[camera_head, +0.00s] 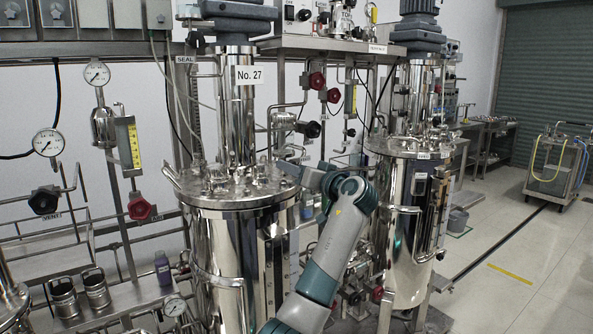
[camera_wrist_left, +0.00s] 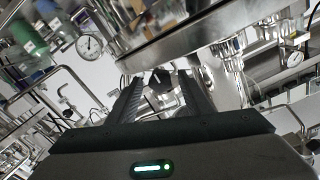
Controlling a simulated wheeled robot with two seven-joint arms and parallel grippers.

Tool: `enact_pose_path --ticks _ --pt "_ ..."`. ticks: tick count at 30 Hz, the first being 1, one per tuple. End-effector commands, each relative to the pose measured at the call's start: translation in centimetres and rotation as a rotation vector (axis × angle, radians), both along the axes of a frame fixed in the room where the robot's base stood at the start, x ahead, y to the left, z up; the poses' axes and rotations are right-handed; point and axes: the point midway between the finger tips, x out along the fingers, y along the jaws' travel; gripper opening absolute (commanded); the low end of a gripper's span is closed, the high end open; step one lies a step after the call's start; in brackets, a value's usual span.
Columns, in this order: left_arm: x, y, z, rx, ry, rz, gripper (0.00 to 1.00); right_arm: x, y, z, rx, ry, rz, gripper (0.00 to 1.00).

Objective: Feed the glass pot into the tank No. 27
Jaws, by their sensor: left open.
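Tank No. 27 (camera_head: 243,230) is the tall polished steel vessel left of centre, with a white number sign (camera_head: 249,75) on its column. Its lid (camera_head: 238,190) carries several fittings; I cannot see an open hole. My left gripper (camera_head: 288,167) is at the right edge of the lid, at the end of the arm rising from the bottom. In the left wrist view my left gripper (camera_wrist_left: 158,80) is open with nothing held. A dark knob shows between its fingers, apparently beyond them. I cannot make out a glass pot in either view. My right gripper is not in view.
Two lidded metal canisters (camera_head: 97,290) and a dark bottle (camera_head: 162,268) stand on the lower-left shelf. Pipes, valves and gauges (camera_head: 48,142) crowd the left. A second steel tank (camera_head: 410,220) stands right. Open floor (camera_head: 520,270) lies beyond, with a cart (camera_head: 556,168).

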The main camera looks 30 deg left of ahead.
Motion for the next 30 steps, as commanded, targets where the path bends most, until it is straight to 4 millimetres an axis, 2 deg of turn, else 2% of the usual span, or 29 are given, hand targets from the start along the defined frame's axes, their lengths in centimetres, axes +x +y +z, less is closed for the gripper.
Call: enact_pose_path --ticks 5,11,14,30 --pt "-0.1 -0.4 0.0 0.0 -0.001 0.0 0.46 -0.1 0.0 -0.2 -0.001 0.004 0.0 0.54" --pt "-0.7 -2.1 -0.2 0.0 -0.002 -0.004 0.46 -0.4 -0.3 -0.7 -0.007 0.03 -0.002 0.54" --pt "-1.3 -3.5 -0.2 -0.001 -0.002 -0.002 0.46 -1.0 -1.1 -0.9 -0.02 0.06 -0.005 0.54" --pt "-5.4 -13.2 -0.2 -0.001 -0.001 -0.003 0.46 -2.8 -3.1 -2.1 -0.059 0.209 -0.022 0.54"
